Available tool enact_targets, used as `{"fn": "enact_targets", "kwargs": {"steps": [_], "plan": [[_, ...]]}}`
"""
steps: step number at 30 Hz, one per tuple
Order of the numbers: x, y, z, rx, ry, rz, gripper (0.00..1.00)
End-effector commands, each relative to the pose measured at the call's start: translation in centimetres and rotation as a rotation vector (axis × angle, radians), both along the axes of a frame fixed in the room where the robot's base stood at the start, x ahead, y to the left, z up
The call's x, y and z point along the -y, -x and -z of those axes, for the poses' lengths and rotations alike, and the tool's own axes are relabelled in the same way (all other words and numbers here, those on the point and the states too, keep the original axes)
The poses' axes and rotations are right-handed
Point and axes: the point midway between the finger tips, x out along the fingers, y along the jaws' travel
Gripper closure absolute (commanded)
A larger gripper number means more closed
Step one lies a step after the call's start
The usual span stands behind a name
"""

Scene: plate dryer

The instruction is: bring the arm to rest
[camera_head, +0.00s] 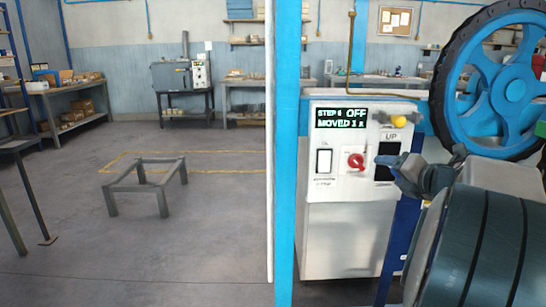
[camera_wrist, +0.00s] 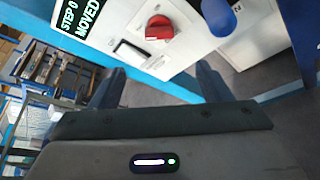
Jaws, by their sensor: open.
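My gripper (camera_head: 406,176) is in front of the right side of a white control box (camera_head: 345,240). In the wrist view its two dark fingers (camera_wrist: 160,72) stand wide apart with nothing between them. A blue lever end (camera_head: 385,160) stands out from a black slot under the label UP, close to the fingertips in the head view. In the wrist view the blue lever (camera_wrist: 219,17) is beyond the right finger; I cannot tell if they touch. A red knob (camera_head: 356,162) sits left of the slot.
A blue post (camera_head: 288,150) stands left of the box. A large blue wheel (camera_head: 495,75) is at the upper right. A yellow button (camera_head: 399,122) tops the panel. A low metal frame (camera_head: 146,186) stands on open floor at left; workbenches line the walls.

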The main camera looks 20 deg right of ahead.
Motion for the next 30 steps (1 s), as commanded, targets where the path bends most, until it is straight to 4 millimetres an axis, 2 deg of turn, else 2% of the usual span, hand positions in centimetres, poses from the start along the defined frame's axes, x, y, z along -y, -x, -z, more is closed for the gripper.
{"fn": "enact_targets", "kwargs": {"steps": [4,8,12,17,23,27,30], "plan": [[-0.6,-0.6,-1.9,0.028,-0.055,0.051,0.29],[-1.9,-1.7,-5.8,0.093,-0.228,0.193,0.29],[-3.9,-1.9,-9.0,0.143,-0.523,0.405,0.29],[-7.1,-0.5,-9.8,0.125,-0.880,0.653,0.29],[-13.4,3.8,-8.0,-0.016,-1.293,0.989,0.29],[-19.1,8.6,-6.1,-0.183,-1.513,1.256,0.29],[-23.2,12.5,-5.1,-0.314,-1.609,1.441,0.29]]}}
